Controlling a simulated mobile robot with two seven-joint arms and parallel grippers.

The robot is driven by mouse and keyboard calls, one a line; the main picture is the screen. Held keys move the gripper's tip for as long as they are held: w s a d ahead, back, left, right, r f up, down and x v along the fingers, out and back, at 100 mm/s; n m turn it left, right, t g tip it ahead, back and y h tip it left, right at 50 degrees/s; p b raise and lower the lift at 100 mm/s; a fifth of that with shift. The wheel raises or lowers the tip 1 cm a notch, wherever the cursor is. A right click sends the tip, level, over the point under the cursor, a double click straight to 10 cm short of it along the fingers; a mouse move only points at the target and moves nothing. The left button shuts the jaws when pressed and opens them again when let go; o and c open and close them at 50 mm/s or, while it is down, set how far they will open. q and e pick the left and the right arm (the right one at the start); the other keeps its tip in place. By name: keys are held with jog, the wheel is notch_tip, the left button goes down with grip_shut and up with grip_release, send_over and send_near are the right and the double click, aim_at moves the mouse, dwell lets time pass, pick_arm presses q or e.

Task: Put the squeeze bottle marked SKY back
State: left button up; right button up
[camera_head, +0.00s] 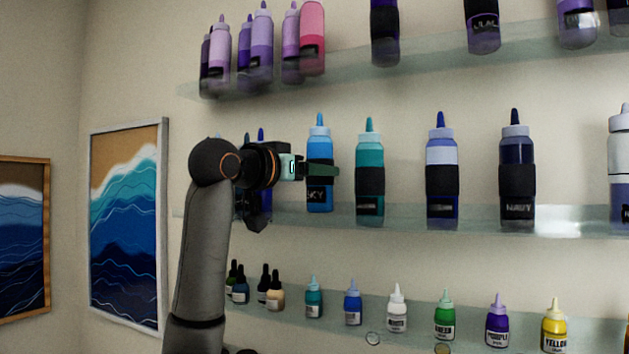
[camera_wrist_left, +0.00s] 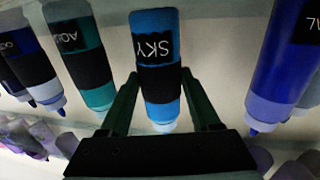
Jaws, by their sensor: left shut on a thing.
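The light-blue squeeze bottle marked SKY (camera_head: 319,148) is upright at the middle glass shelf (camera_head: 410,217), left of a teal bottle (camera_head: 369,155). Its base is at about the shelf's height; I cannot tell whether it touches the glass. My left gripper (camera_head: 322,170) is shut around the bottle's dark band, coming in from the left. In the left wrist view the SKY bottle (camera_wrist_left: 157,60) appears upside down between the two fingers of my left gripper (camera_wrist_left: 160,82). My right gripper is not in view.
The teal bottle, marked AQUA in the left wrist view (camera_wrist_left: 85,60), stands close on one side; a blue bottle (camera_wrist_left: 283,65) is on the other. A blue bottle (camera_head: 441,180) and a navy one (camera_head: 516,150) stand farther right. Small bottles line the lower shelf (camera_head: 420,320).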

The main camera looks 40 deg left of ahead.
pick_arm(q)
jog(key=shift+w+a+f, duration=0.1)
jog(key=shift+a+f, duration=0.05)
jog(key=shift+f, duration=0.55)
jog(key=shift+f, duration=0.1)
jog(key=o, duration=0.9)
jog(key=shift+f, duration=0.15)
jog(key=o, duration=0.4)
jog(key=shift+o, duration=0.2)
jog(key=shift+r, duration=0.3)
jog(key=s+d+b, duration=0.1)
jog(key=s+b, duration=0.1)
jog(key=s, duration=1)
jog(key=shift+d+b, duration=0.25)
jog(key=shift+b, duration=0.1)
jog(key=shift+f, duration=0.1)
